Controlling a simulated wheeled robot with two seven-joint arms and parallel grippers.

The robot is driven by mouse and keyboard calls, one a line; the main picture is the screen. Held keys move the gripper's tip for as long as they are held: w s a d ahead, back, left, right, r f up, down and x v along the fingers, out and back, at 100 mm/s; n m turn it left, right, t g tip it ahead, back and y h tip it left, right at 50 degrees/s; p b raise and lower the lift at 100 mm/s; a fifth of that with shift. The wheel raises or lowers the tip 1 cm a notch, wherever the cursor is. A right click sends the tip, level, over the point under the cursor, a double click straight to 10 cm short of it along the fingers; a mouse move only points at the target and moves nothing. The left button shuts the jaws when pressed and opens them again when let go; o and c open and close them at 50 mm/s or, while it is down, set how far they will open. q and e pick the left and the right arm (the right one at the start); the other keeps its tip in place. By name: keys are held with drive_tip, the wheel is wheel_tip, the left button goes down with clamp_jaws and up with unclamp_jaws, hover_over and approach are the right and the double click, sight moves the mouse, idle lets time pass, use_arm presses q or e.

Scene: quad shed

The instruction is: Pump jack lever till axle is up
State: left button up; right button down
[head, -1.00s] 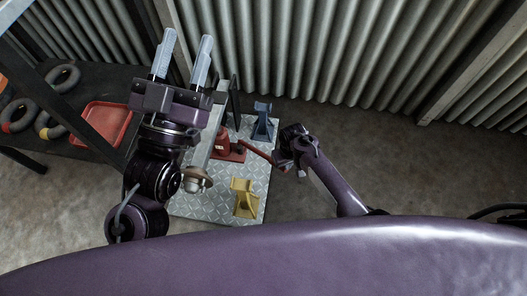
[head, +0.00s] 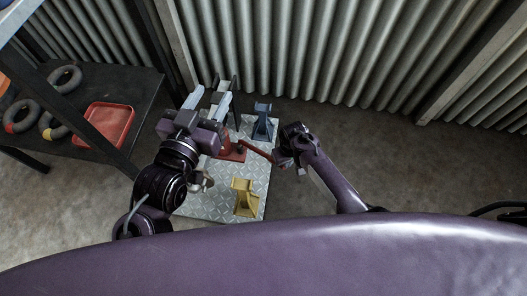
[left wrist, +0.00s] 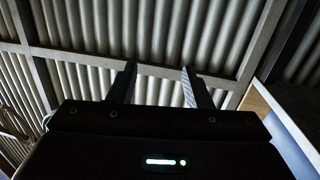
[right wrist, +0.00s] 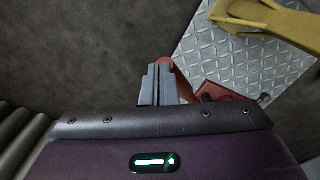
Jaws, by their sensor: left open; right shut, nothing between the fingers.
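The red jack (head: 234,154) stands on the metal plate, and its red lever (head: 258,150) slants toward my right gripper (head: 277,158). In the right wrist view my right gripper (right wrist: 158,72) is shut and empty, with its fingertips beside the red lever (right wrist: 182,80); I cannot tell if they touch. The red jack base (right wrist: 222,93) shows beyond. My left gripper (head: 208,92) is open and raised over the left part of the plate, its fingers pointing at the wall. It shows empty in the left wrist view (left wrist: 159,72). My left arm hides most of the axle; a greyish hub end (head: 208,181) shows beside it.
A blue stand (head: 263,122) and a yellow stand (head: 244,197) stand on the plate (head: 222,205). A dark bench (head: 140,88) at the left holds a red tray (head: 109,122) and several dark rings. A corrugated wall (head: 330,50) closes the back.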

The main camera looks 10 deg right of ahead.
use_arm(q)
drive_tip(key=s+f+g+y+p, duration=0.1)
drive_tip(key=s+f+g, duration=0.4)
drive_tip(key=f, duration=0.6)
drive_tip(key=shift+s+a+f+g+y, duration=0.15)
drive_tip(key=shift+a+f+g+y, duration=0.3)
drive_tip(key=shift+g+y, duration=0.2)
use_arm(e)
drive_tip(key=shift+r, duration=0.75)
use_arm(q)
drive_tip(key=shift+r, duration=0.15)
